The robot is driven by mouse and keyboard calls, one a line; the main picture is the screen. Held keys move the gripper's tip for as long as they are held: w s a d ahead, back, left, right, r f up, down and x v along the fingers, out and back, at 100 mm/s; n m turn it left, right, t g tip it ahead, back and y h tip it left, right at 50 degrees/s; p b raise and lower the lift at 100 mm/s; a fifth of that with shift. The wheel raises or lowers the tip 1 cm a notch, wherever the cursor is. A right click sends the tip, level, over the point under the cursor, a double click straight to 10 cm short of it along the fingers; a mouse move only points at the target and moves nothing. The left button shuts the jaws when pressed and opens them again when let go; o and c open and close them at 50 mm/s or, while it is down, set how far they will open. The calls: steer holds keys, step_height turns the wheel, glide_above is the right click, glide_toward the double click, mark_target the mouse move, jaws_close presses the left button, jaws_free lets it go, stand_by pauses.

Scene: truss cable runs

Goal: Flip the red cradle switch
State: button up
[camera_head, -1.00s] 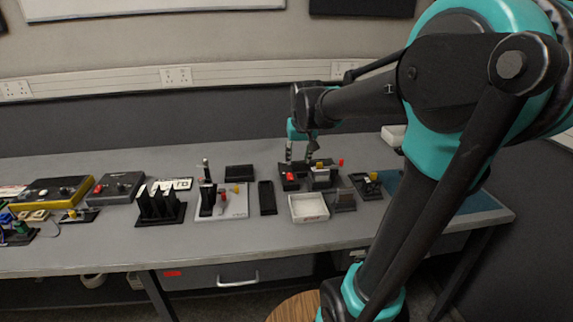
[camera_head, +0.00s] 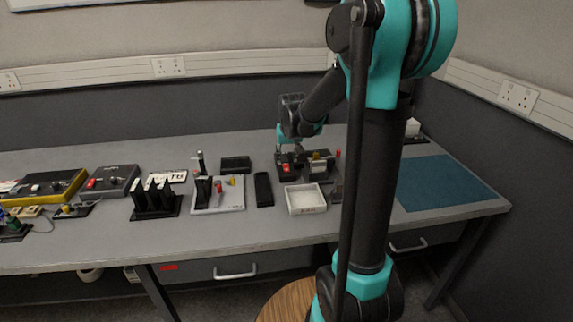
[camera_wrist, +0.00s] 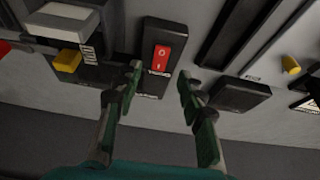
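The red cradle switch (camera_wrist: 162,57) is a red rocker set in a black housing (camera_wrist: 158,85), upper middle in the wrist view. It also shows as a small red patch in the head view (camera_head: 286,168). My gripper (camera_wrist: 160,77) is open and empty, with one green-and-black finger at each side of the lower end of the switch housing. In the head view my gripper (camera_head: 289,152) is just above and behind the switch. I cannot tell whether a fingertip touches the housing.
A grey-white part with a yellow block (camera_wrist: 68,60) stands left of the switch in the wrist view. A black box (camera_wrist: 240,94) lies to the right. In the head view a white tray (camera_head: 305,198) sits in front, and a blue mat (camera_head: 445,183) lies clear at the right.

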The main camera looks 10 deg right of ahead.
mark_target(286, 167)
steer(key=shift+x, duration=2.3)
jaws_close()
